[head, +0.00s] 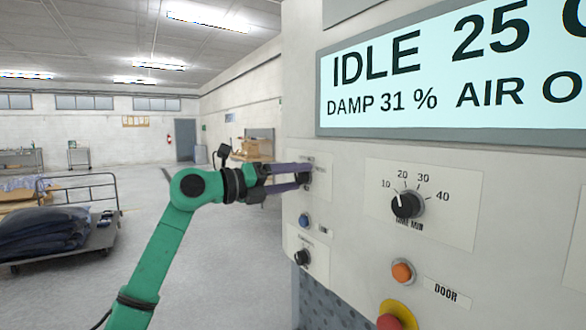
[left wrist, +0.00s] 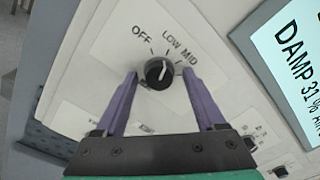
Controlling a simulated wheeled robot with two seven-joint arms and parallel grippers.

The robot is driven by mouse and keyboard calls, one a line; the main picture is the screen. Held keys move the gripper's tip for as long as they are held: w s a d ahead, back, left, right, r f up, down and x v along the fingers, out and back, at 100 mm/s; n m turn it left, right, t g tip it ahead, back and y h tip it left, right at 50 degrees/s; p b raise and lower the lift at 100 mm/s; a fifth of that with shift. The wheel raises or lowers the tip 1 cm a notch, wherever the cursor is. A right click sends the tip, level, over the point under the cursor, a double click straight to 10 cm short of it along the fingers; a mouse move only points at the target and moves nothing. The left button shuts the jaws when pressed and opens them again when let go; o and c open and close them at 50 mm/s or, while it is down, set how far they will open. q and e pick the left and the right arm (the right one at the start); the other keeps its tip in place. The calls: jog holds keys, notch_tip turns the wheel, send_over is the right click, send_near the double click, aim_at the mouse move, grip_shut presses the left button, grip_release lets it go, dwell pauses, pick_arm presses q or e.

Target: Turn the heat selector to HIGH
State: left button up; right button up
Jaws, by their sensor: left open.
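The heat selector is a round black knob (left wrist: 159,73) with a light pointer mark, on a white label plate in the left wrist view. OFF, LOW and MID are printed around it; no HIGH label is readable, and the right finger covers part of the plate. The pointer appears to aim at about LOW. My left gripper (left wrist: 160,76) is open, with one purple finger on each side of the knob; I cannot tell whether they touch it. In the head view my left gripper (head: 303,176) reaches the panel's left part and partly hides the knob. My right gripper is not in view.
Right of the selector is a timer dial (head: 407,205), with an orange button (head: 402,272) and a red button (head: 398,316) below. A blue button (head: 304,221) and another black knob (head: 302,257) sit under my gripper. The display (head: 450,70) reads IDLE. A loaded cart (head: 98,238) stands left.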

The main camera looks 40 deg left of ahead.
pick_arm(q)
jog(key=shift+a+f, duration=0.1)
jog(key=shift+c, duration=1)
jog(key=c, duration=0.5)
jog(key=shift+s, duration=0.1)
grip_shut()
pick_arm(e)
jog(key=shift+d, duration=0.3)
